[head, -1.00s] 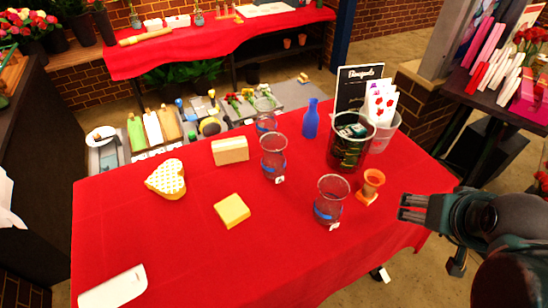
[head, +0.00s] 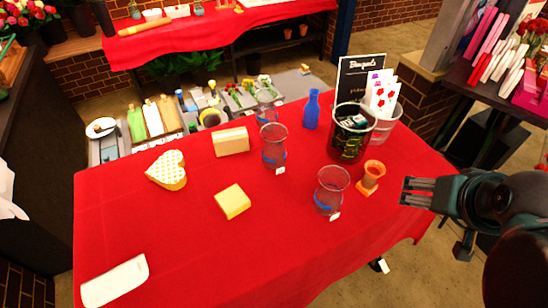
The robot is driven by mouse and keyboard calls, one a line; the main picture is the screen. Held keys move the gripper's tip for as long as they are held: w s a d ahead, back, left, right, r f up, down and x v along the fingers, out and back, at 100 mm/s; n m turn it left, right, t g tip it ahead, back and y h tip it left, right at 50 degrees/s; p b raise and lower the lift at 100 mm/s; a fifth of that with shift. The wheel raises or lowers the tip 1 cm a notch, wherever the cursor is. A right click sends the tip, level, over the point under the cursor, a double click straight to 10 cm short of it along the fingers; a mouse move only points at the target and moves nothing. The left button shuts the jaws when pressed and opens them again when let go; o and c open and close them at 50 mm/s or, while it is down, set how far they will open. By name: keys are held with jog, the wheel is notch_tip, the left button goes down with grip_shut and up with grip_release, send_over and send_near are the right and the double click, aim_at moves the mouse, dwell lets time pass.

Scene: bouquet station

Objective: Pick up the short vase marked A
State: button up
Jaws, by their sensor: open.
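Several clear glass vases with blue bands stand upright on the red table. The nearest vase (head: 331,187) is front right of centre with a small white tag at its base. A second tagged vase (head: 274,147) is behind it to the left, and a third (head: 267,113) is further back, partly hidden. The tag letters are too small to read, so I cannot tell which is A. My gripper (head: 405,191) is open and empty at the right, its fingers pointing left, apart from the nearest vase.
An orange cup-shaped holder (head: 371,177) stands between the nearest vase and my gripper. Behind are a dark bucket (head: 349,140), a blue bottle (head: 311,110) and a black sign (head: 357,75). A yellow block (head: 232,201) and heart box (head: 167,170) lie left. The front table is mostly clear.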

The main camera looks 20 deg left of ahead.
jog(key=w+a+r+m+g+p, duration=0.1)
jog(key=w+a+r, duration=0.2)
jog(key=w+a, duration=0.3)
jog(key=w+a+r+m+g+p, duration=0.1)
jog(key=w+a+r+p, duration=0.15)
jog(key=a, duration=0.55)
jog(key=m+g+h+p, duration=0.1)
jog(key=m+h+p, duration=0.1)
jog(key=p, duration=0.1)
send_over(274, 141)
jog(key=w+a, duration=0.1)
jog(key=w, duration=0.2)
notch_tip(274, 141, down, 3)
jog(key=shift+m, duration=0.3)
jog(key=f, duration=0.9)
jog(key=shift+s+a+f, duration=0.15)
jog(key=shift+a, duration=0.05)
jog(key=shift+f, duration=0.3)
jog(key=shift+w+d+f, duration=0.15)
jog(key=shift+w+f, duration=0.05)
jog(key=shift+f, duration=0.35)
jog(key=shift+w+f, duration=0.25)
jog(key=shift+f, duration=0.35)
